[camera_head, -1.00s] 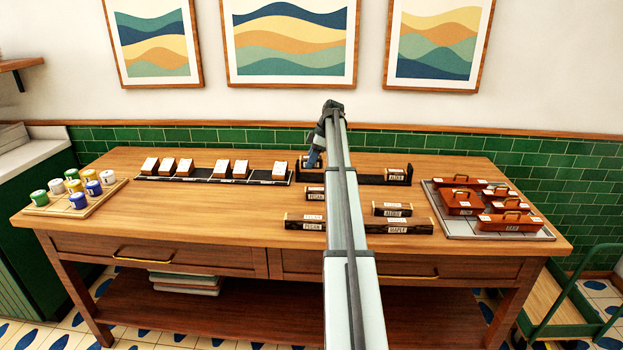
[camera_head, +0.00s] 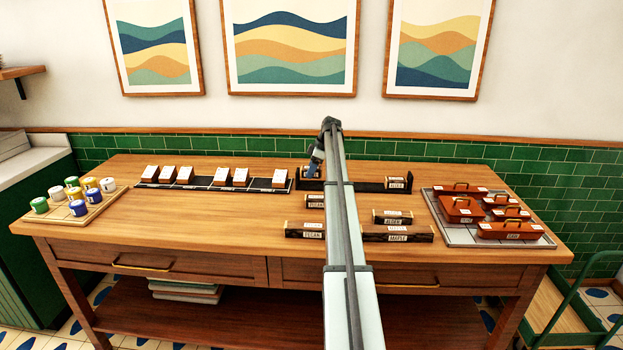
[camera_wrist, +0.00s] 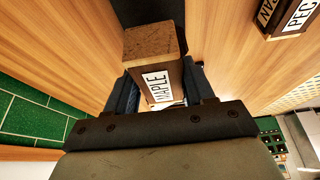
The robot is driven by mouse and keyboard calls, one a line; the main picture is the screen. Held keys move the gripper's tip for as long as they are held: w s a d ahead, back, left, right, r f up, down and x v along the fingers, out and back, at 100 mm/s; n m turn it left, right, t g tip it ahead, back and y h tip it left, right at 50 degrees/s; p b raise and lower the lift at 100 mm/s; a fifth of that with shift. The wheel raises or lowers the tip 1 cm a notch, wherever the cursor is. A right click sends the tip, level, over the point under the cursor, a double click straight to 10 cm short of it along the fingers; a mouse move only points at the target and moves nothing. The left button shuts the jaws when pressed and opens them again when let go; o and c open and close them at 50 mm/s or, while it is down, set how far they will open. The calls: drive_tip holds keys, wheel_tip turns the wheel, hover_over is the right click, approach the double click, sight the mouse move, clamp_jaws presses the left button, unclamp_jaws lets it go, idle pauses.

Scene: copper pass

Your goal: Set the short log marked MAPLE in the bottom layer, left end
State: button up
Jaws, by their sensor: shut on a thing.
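My gripper (camera_wrist: 160,88) is shut on a short brown log marked MAPLE (camera_wrist: 152,45), which lies between the two fingers in the wrist view. In the head view my gripper (camera_head: 313,172) is at the left end of the dark rack (camera_head: 362,187) at the back of the table, partly hidden by my arm. A dark surface shows beyond the log in the wrist view. I cannot tell whether the log touches the rack. A short log marked ALDER (camera_head: 397,184) sits at the rack's right end.
Loose logs lie in front: short PECAN (camera_head: 314,202), short ALDER (camera_head: 391,217), long PECAN (camera_head: 304,230) and long MAPLE (camera_head: 398,235). Boxes on a dark strip (camera_head: 205,184) stand left, jars on a board (camera_head: 100,202) far left, copper lidded dishes on a tray (camera_head: 452,236) right.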

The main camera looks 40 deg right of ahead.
drive_tip(key=shift+f, duration=1.75)
drive_tip(key=o, duration=1.1)
drive_tip(key=shift+f, duration=0.15)
drive_tip(key=v, duration=1.2)
